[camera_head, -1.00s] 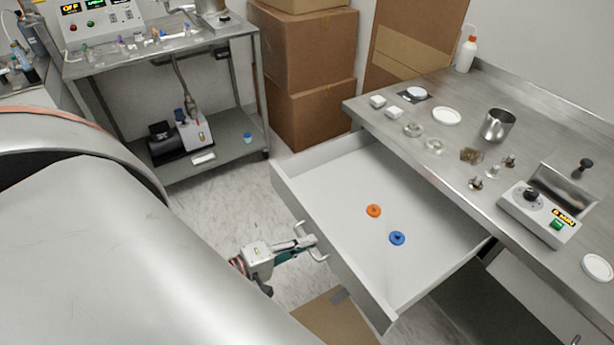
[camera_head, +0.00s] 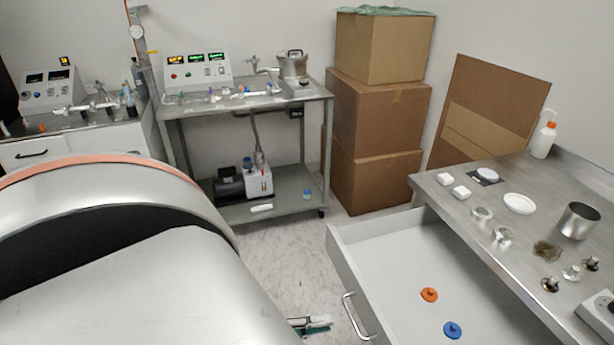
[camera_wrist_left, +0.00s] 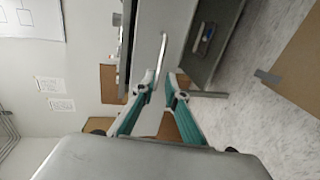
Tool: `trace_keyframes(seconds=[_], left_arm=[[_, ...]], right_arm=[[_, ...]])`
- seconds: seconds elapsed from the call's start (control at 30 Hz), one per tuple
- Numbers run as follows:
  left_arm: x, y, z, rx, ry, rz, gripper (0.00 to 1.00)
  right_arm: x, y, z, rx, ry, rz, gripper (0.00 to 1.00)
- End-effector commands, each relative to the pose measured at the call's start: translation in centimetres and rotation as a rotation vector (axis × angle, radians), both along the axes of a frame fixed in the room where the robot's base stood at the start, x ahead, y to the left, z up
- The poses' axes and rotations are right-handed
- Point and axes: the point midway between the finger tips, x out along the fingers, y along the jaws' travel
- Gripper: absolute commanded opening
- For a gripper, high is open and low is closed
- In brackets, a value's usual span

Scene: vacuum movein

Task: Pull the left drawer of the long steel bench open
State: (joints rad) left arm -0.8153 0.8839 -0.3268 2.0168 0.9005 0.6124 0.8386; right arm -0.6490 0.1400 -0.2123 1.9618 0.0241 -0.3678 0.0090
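The left drawer (camera_head: 395,262) of the long steel bench (camera_head: 467,200) stands pulled well out, with its white inside showing. An orange piece (camera_head: 429,294) and a blue piece (camera_head: 453,330) lie on its floor. Its bar handle (camera_head: 349,312) is on the front face; the handle (camera_wrist_left: 163,50) also shows in the left wrist view. My left gripper (camera_head: 322,323) is just left of the handle, apart from it, partly cut off by the bottom edge. In the left wrist view its teal fingers (camera_wrist_left: 161,82) are spread, with nothing held between them. My right gripper is not in view.
Small dishes, a metal beaker (camera_head: 579,221) and a wash bottle (camera_head: 543,140) stand on the bench. Stacked cardboard boxes (camera_head: 375,120) stand behind the drawer. A steel cart (camera_head: 250,105) with instruments is at the back. Clear floor (camera_head: 280,260) lies left of the drawer.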

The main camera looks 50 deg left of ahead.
Motion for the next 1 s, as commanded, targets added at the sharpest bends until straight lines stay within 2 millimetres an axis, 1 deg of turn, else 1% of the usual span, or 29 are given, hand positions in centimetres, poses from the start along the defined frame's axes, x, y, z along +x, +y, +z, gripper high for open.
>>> trace_keyframes(seconds=[0.03,0.1,0.3,1.0], left_arm=[[-0.8,0.3,0.1,0.001,0.004,-0.002,0.13],[-1.6,0.6,0.3,0.001,0.003,-0.002,0.13],[-2.9,1.0,0.7,0.000,-0.001,0.000,0.13],[-3.0,1.0,0.7,0.005,-0.003,-0.002,0.13]], right_arm=[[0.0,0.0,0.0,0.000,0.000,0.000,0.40],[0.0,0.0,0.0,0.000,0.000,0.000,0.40],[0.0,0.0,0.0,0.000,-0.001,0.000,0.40],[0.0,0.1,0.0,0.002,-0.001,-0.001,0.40]])
